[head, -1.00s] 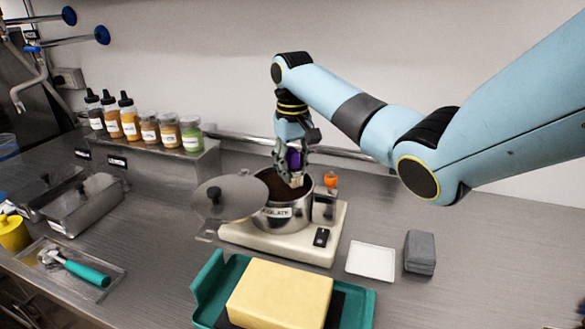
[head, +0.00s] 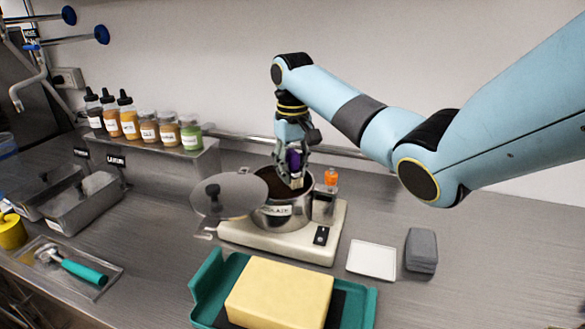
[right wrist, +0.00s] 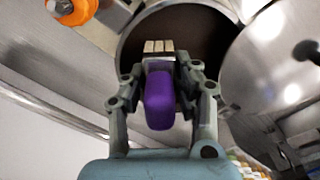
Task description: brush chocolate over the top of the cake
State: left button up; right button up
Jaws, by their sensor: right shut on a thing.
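My right gripper (head: 293,163) is shut on a brush with a purple handle (right wrist: 158,100). The brush's pale head (right wrist: 158,46) points down at the mouth of the chocolate pot (head: 284,212); I cannot tell whether it touches the chocolate (head: 268,187). The pot is steel, labelled, and stands on a cream warmer base (head: 240,236). Its lid (head: 240,195) sits swung out to the left. The cake (head: 279,294) is a pale yellow block on a dark board in a teal tray (head: 208,292) in front of the warmer. Its top looks plain yellow. My left gripper is out of view.
A white square plate (head: 372,261) and a grey block (head: 421,250) lie right of the warmer. An orange-topped item (head: 331,176) stands behind the pot's right side. Bottles and jars (head: 128,115) line a shelf at left. A teal-handled scoop (head: 84,272) lies in a tray at front left.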

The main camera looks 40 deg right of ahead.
aim_at(292, 150)
jog(key=shift+f, duration=0.45)
dwell(0.3)
jog(key=shift+s+f+p, duration=0.1)
jog(key=shift+p, duration=0.3)
dwell(1.9)
notch_tip(292, 150, up, 3)
jog(key=p, duration=0.3)
notch_tip(292, 150, up, 2)
jog(key=shift+r+p, duration=0.1)
jog(key=shift+p, duration=1.15)
jog(key=shift+r, duration=1)
jog(key=shift+r, duration=0.1)
